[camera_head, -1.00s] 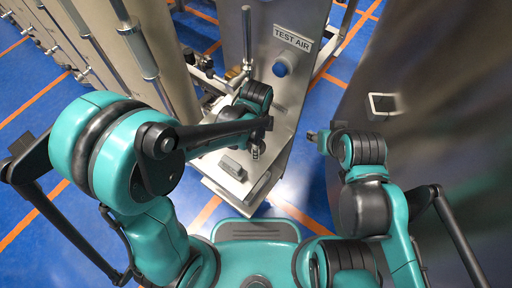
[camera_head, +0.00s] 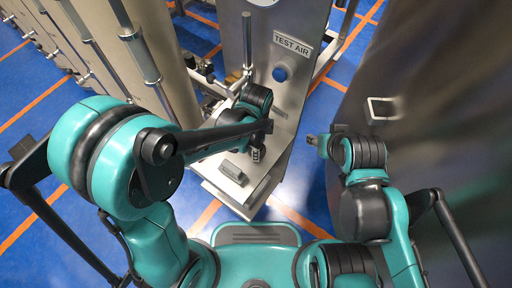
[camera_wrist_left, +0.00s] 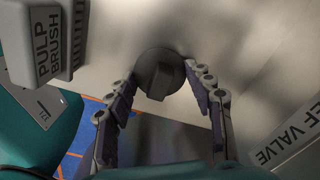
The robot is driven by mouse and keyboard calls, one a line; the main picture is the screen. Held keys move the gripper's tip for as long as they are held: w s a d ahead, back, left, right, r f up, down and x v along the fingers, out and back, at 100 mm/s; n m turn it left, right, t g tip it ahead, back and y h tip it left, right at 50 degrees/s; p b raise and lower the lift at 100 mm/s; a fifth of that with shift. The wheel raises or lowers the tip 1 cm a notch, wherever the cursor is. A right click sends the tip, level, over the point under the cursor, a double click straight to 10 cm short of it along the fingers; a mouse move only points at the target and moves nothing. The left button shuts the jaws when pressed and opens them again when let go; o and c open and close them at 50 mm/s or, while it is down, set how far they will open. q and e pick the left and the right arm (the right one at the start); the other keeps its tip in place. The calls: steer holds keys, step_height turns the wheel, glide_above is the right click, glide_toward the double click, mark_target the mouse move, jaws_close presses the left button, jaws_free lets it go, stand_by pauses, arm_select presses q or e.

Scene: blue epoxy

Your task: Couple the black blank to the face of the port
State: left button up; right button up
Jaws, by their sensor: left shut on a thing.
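The black blank (camera_wrist_left: 158,75) is a round dark piece with a raised bar across it, seen in the left wrist view between my left fingertips (camera_wrist_left: 160,80). My left gripper is shut on it, against or just above a pale surface. In the head view the left gripper (camera_head: 257,153) is low in front of the grey panel, over the ledge, and the blank is mostly hidden there. A blue round fitting (camera_head: 281,73) sits on the panel below the TEST AIR label; I cannot tell if it is the port. My right gripper (camera_head: 318,139) is apart, to the right.
A grey block labelled PULP BRUSH (camera_wrist_left: 47,42) stands close to the left gripper; a label ending EF VALVE (camera_wrist_left: 290,132) is at lower right. A grey block (camera_head: 232,171) lies on the ledge. A vertical rod (camera_head: 247,45) rises left of the TEST AIR label (camera_head: 292,45). A large dark cabinet (camera_head: 430,110) fills the right.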

arm_select(q)
steer(key=shift+r+p, duration=2.85)
steer(key=shift+r, duration=0.85)
